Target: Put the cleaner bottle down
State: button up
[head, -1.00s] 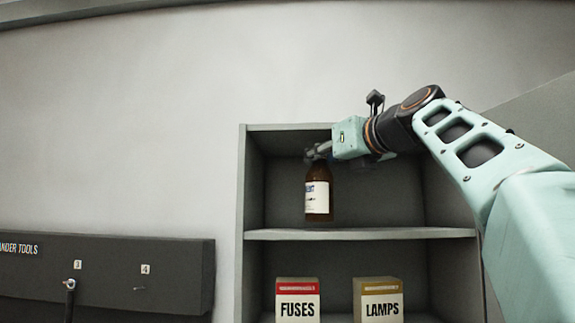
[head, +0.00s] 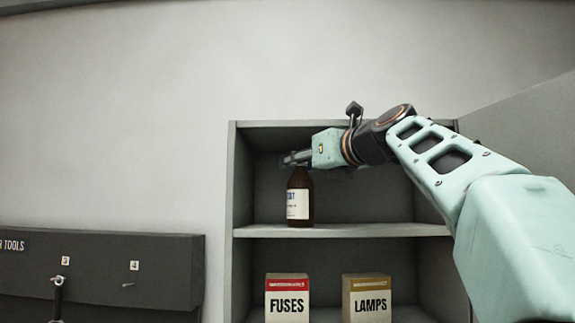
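The cleaner bottle (head: 299,200) is brown with a white label. It is upright at the left of the cabinet's upper compartment in the head view. Its base is at the level of the shelf board (head: 390,230); I cannot tell whether it touches the board. My gripper (head: 293,159) reaches in from the right, tilted slightly downward, and is shut on the bottle at its neck. The fingers hide the top of the neck.
The shelf right of the bottle is clear. Below stand a FUSES box (head: 287,300) and a LAMPS box (head: 367,300). A dark tool board (head: 170,265) hangs at the left.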

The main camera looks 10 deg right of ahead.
jog(key=b+v, duration=0.4)
jog(key=v, duration=0.8)
jog(key=shift+b, duration=0.3)
